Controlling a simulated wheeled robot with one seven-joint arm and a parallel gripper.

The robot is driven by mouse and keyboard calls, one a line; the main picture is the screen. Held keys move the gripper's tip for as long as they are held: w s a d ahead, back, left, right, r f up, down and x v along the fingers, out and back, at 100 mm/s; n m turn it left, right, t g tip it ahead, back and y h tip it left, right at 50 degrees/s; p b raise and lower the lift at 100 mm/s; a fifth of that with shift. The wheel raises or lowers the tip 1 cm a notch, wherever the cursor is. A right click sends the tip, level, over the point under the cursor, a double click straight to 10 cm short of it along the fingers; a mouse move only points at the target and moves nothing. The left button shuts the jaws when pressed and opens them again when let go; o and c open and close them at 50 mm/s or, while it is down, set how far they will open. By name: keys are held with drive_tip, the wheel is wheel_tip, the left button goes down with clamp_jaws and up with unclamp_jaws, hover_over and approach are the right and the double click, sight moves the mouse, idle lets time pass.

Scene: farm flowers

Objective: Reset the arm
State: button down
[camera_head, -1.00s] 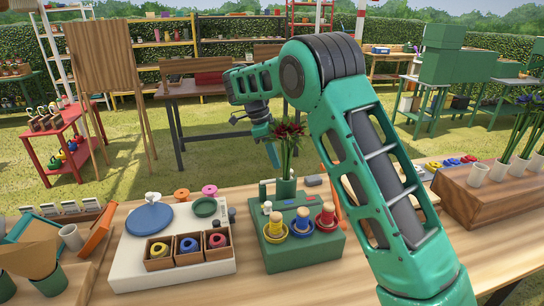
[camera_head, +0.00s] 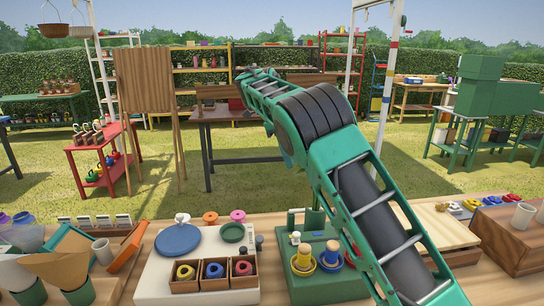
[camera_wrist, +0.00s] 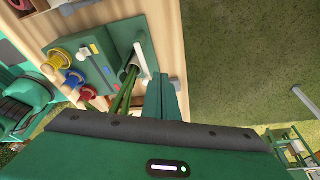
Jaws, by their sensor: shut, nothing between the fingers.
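My green arm crosses the head view from the lower right, with its forearm reaching up and left over the lawn. My gripper is out of sight there. In the wrist view my gripper (camera_wrist: 167,97) shows green fingers shut together with nothing between them.
A white board (camera_head: 153,290) with a blue disc (camera_head: 178,238) and small wooden boxes of coloured rings (camera_head: 213,277) is left of the stand. A wooden block with white cups (camera_head: 505,245) is at the right. Open lawn (camera_head: 240,185) lies beyond the table.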

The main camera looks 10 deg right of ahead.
drive_tip(key=s+d+r+n+y, duration=0.1)
drive_tip(key=s+d+r+n, duration=0.1)
drive_tip(key=s+d, duration=0.45)
drive_tip(key=s+d+r+n, duration=0.1)
drive_tip(key=s+d+r, duration=0.15)
drive_tip(key=d, duration=0.75)
drive_tip(key=s+d+f+n+y, duration=0.1)
drive_tip(key=s+d+n, duration=0.1)
drive_tip(key=s+d, duration=0.3)
drive_tip(key=s+d+n, duration=0.2)
drive_tip(key=s+d, duration=0.1)
drive_tip(key=s, duration=0.5)
drive_tip(key=s+f+n, duration=0.4)
drive_tip(key=s+f, duration=0.1)
drive_tip(key=s, duration=0.9)
drive_tip(key=s+a+f+n+t+y, duration=0.1)
drive_tip(key=s+f+n, duration=0.4)
drive_tip(key=s, duration=0.9)
drive_tip(key=shift+a+f+y, duration=0.25)
drive_tip(key=shift+f+y, duration=0.05)
drive_tip(key=shift+f, duration=0.2)
